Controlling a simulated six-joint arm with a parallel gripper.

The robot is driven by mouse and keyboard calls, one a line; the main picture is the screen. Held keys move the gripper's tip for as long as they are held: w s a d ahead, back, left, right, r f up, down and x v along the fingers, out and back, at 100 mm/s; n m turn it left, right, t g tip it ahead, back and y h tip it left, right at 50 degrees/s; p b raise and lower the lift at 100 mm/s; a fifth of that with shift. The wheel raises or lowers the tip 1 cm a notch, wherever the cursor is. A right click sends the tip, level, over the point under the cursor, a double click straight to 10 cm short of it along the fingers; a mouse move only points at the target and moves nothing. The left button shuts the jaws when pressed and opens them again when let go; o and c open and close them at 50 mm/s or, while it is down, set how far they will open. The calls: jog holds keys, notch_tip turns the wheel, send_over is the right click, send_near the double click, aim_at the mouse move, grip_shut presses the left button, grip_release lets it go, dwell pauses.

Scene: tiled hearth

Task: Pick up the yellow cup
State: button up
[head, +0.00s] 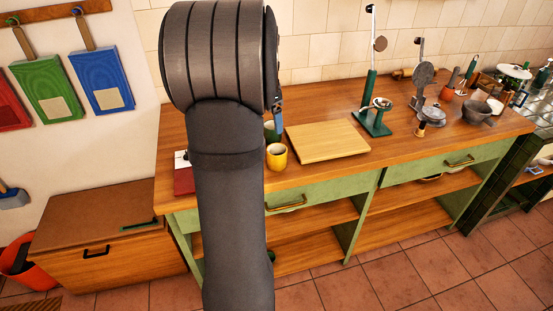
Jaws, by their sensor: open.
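The yellow cup (277,163) stands upright on the wooden counter (225,195), near its front edge and just right of my arm. My arm rises across the front of the view, left of the yellow cup. My gripper's fingers are hidden behind the arm, so its place relative to the cup does not show.
A green stand (372,115) and a grey bowl (478,112) are farther right on the counter. A dark red item (184,181) lies at the left end, partly behind my arm. The counter front between the board and the right end is mostly clear.

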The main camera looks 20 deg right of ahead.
aim_at(278, 157)
jog(key=f, duration=0.4)
jog(key=d+f, duration=0.1)
jog(key=f, duration=0.6)
jog(key=shift+w+d+f, duration=0.25)
jog(key=shift+d+f, duration=0.1)
jog(key=shift+d, duration=0.05)
jog(key=shift+w+d+f, duration=0.1)
jog(key=shift+d+f, duration=0.1)
jog(key=shift+f, duration=0.7)
jog(key=shift+d+f, duration=0.2)
jog(key=shift+f, duration=0.75)
jog(key=shift+w+d+f, duration=0.1)
jog(key=shift+d+f, duration=0.1)
jog(key=shift+f, duration=0.7)
jog(key=c, duration=1.1)
jog(key=shift+r, duration=0.2)
